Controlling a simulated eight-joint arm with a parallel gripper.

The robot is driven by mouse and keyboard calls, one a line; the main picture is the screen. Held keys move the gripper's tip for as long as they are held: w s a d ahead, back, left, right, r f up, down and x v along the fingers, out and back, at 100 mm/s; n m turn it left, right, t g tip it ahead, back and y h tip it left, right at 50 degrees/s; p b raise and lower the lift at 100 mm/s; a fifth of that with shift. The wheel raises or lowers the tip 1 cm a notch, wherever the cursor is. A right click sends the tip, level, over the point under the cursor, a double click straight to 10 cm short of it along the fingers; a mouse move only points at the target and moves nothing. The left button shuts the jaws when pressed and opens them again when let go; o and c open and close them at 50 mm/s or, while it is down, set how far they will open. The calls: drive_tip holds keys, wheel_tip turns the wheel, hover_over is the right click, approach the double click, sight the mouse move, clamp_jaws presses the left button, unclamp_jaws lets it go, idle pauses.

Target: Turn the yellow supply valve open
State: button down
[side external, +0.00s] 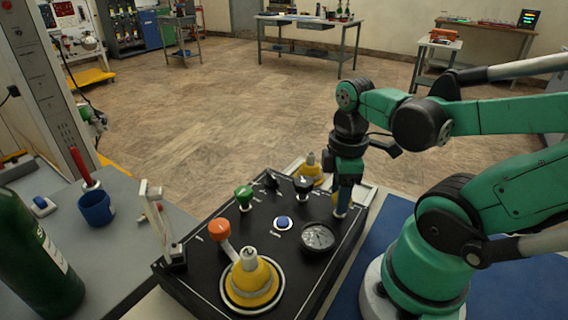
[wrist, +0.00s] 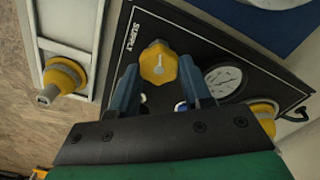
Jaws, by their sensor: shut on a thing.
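The yellow supply valve (wrist: 158,63) is a faceted knob with a pale mark, beside the "SUPPLY" lettering on the black panel (wrist: 205,48). In the wrist view it sits between the two blue fingers of my gripper (wrist: 160,78), which is shut on it. In the side view my gripper (side external: 344,208) points straight down at the panel's far right part. Only a sliver of the valve (side external: 335,199) shows there; the fingers hide the rest. How far the valve is turned cannot be told.
A gauge (side external: 318,237) lies close to my gripper. The panel also carries a blue button (side external: 283,223), a green knob (side external: 243,194) and a large yellow fitting (side external: 250,282) with an orange-tipped lever. Another yellow fitting (wrist: 64,77) stands in a white tray (wrist: 88,22).

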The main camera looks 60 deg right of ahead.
drive_tip(key=shift+n, duration=1.1)
drive_tip(key=shift+c, duration=1.9)
unclamp_jaws()
drive_tip(key=shift+r, duration=2.85)
drive_tip(key=shift+a, duration=0.1)
